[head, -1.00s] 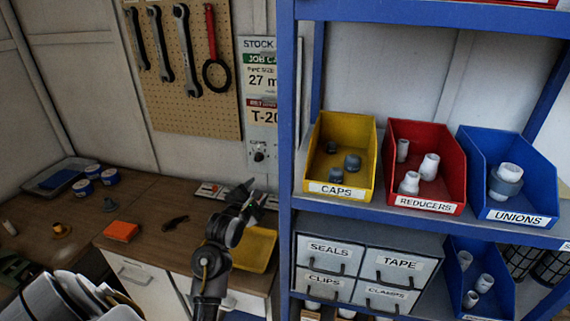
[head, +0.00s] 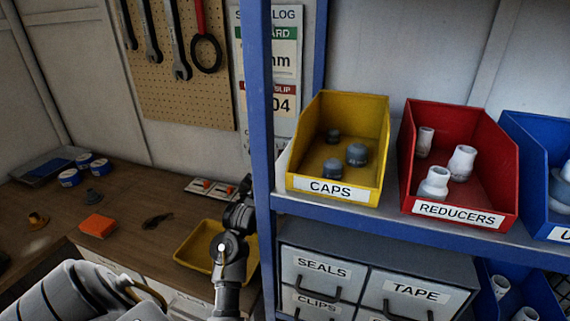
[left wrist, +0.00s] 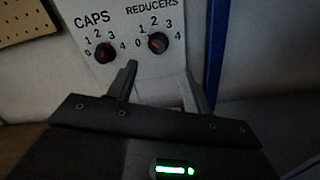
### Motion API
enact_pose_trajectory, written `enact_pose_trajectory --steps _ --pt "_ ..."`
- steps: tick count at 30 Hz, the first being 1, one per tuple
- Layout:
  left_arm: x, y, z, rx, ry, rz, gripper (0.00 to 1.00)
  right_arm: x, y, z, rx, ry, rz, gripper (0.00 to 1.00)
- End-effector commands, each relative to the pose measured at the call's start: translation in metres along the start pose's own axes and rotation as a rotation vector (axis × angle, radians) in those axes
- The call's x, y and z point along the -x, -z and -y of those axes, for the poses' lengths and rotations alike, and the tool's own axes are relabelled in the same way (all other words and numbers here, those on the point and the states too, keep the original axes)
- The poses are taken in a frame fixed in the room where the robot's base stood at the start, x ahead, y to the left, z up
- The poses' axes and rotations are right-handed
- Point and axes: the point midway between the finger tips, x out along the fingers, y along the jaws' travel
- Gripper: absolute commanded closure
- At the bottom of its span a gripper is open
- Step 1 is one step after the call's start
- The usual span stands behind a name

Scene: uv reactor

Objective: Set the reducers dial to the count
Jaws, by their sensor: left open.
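The reducers dial (left wrist: 158,42) is a black knob with a red mark under the label REDUCERS, with numbers 0 to 4 around it. I cannot surely read its setting. The caps dial (left wrist: 104,52) is left of it on the same pale panel. My left gripper (left wrist: 162,78) is open and empty just below the dials, its fingers apart and not around either knob. In the head view it (head: 243,190) is partly hidden by the shelf post. The red reducers bin (head: 460,208) holds three pale reducers (head: 462,163). My right gripper is not in view.
The blue shelf post (head: 259,120) stands close beside my left arm. A yellow caps bin (head: 335,187) sits on the shelf left of the reducers bin. A yellow tray (head: 190,254) and an orange box (head: 98,225) lie on the workbench (head: 125,195).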

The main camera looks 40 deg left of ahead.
Motion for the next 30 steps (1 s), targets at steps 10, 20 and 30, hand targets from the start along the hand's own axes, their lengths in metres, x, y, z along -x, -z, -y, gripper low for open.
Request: enact_pose_trajectory --steps 10,20,30 --pt "-0.037 -0.003 -0.002 -0.001 0.002 -0.001 0.49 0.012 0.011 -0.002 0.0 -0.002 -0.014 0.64" --pt "-0.093 -0.003 0.0 -0.002 0.002 0.001 0.49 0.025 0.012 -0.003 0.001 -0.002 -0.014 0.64" --pt "-0.108 -0.001 0.001 -0.002 0.001 0.0 0.49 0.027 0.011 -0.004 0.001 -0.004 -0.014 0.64"
